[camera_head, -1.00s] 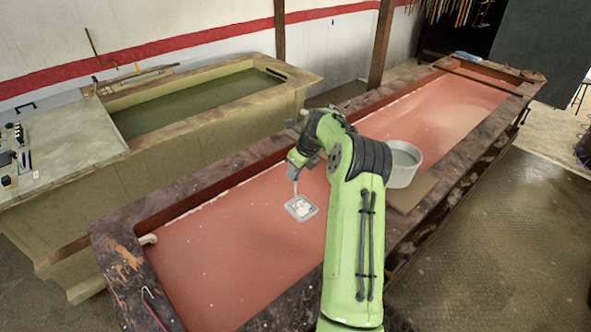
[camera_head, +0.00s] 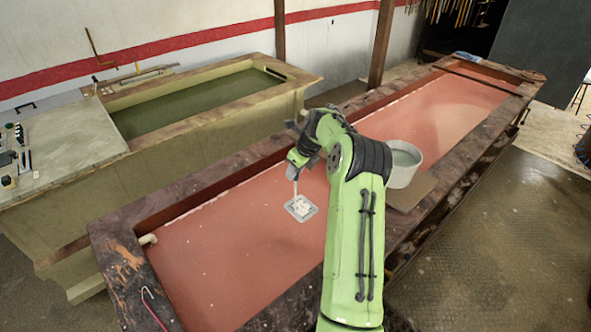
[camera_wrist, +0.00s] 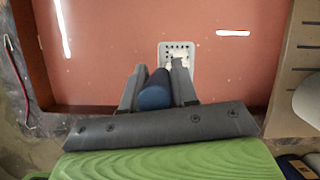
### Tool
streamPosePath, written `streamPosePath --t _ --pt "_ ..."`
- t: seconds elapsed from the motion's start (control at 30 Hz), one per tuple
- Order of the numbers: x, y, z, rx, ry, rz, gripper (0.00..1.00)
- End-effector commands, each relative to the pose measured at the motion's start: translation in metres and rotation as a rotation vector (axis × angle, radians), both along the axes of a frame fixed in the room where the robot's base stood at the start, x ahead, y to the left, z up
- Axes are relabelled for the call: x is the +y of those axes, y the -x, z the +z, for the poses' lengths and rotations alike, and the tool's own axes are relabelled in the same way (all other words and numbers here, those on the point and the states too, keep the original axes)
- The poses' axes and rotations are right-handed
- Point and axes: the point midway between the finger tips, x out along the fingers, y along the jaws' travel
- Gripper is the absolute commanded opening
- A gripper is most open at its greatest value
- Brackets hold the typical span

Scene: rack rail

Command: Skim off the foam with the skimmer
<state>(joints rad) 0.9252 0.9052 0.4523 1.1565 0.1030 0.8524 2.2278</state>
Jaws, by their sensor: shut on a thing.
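The skimmer (camera_head: 301,208) is a pale, square perforated plate on a thin handle, with white foam on it, at the red liquid in the long vat. In the wrist view the skimmer plate (camera_wrist: 177,49) shows ahead of the fingers, with white foam on it. My gripper (camera_wrist: 157,88) is shut on its blue handle. In the head view my gripper (camera_head: 299,166) is over the vat, partly hidden by my arm. The red liquid (camera_head: 220,255) carries small white foam specks. I cannot tell whether the plate touches the surface.
A grey bucket (camera_head: 403,165) stands on a board (camera_head: 411,194) at the vat's right rim. The vat's dark rim (camera_head: 120,265) surrounds the liquid. A second vat with green liquid (camera_head: 195,103) is behind left. A pipe end (camera_head: 148,239) juts in at the near left.

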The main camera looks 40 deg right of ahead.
Motion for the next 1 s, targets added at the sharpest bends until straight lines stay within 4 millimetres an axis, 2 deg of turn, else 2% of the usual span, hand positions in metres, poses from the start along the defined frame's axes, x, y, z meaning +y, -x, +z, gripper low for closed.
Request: streamPosePath --t 0.17,0.43,1.0 --pt "-0.001 0.009 -0.001 -0.002 0.002 -0.002 0.0" --pt "-0.001 0.057 -0.005 0.0 0.002 -0.003 0.0" --pt "0.0 0.156 0.0 0.001 0.002 -0.004 0.0"
